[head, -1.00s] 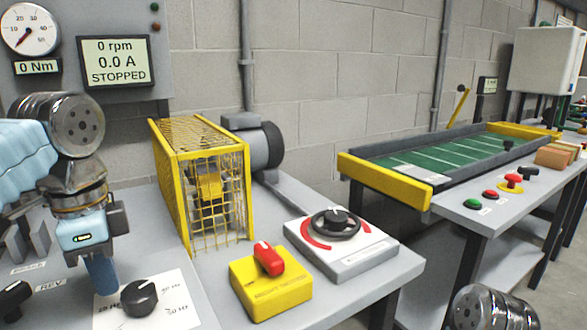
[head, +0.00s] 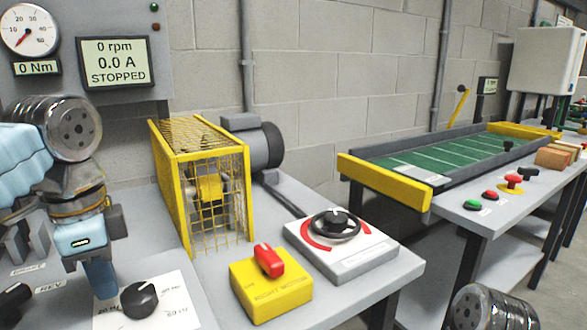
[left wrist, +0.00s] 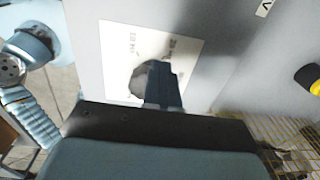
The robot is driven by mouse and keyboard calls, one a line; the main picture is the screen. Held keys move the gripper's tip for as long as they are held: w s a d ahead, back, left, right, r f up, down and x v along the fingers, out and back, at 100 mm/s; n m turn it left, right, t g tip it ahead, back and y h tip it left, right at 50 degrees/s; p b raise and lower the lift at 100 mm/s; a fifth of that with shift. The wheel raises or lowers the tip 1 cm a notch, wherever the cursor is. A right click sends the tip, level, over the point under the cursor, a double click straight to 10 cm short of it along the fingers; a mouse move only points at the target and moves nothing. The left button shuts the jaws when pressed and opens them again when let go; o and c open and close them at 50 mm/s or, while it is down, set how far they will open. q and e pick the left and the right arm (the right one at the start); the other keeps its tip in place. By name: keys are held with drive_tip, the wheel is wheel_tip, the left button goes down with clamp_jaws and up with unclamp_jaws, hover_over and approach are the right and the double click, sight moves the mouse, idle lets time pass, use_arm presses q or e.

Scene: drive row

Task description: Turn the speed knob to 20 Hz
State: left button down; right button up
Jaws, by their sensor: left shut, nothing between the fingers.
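The speed knob (head: 139,299) is a round black knob on a white card (head: 175,308) with Hz marks, low in the head view. A mark at the card's left seems to read 20 Hz; others lie to its right. Which mark the knob points to is hard to tell. My left gripper (head: 101,290) is shut and empty, fingers down, just left of and behind the knob. In the left wrist view the dark fingers (left wrist: 162,90) overlap the knob (left wrist: 140,82) and hide part of it; contact cannot be told. My right gripper is not in view.
A black knob near a REV label (head: 14,298) is at the left. A yellow box with a red switch (head: 270,285) and a grey box with a black dial (head: 337,225) stand right. A yellow mesh cage (head: 205,185) stands behind. The display (head: 116,62) reads 0 rpm, STOPPED.

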use_arm(q)
drive_tip(key=shift+s+d+f+g, duration=0.15)
drive_tip(key=shift+f, duration=0.25)
drive_tip(key=shift+s+d+f+g, duration=0.1)
drive_tip(key=shift+s+f+g, duration=0.05)
drive_tip(key=shift+f, duration=0.25)
drive_tip(key=shift+s+d+p, duration=0.35)
drive_tip(key=shift+s, duration=0.2)
drive_tip(key=shift+s+d, duration=0.2)
drive_tip(key=shift+d, duration=0.1)
drive_tip(key=shift+f, duration=0.1)
drive_tip(key=shift+s+a, duration=0.15)
drive_tip(key=shift+s, duration=0.05)
wheel_tip(320, 180, up, 3)
drive_tip(key=p, duration=0.3)
drive_tip(key=shift+s+a+p, duration=0.1)
drive_tip(key=shift+a+p, duration=0.05)
drive_tip(key=shift+p, duration=0.15)
drive_tip(key=shift+a+r, duration=0.1)
drive_tip(key=shift+r, duration=1.75)
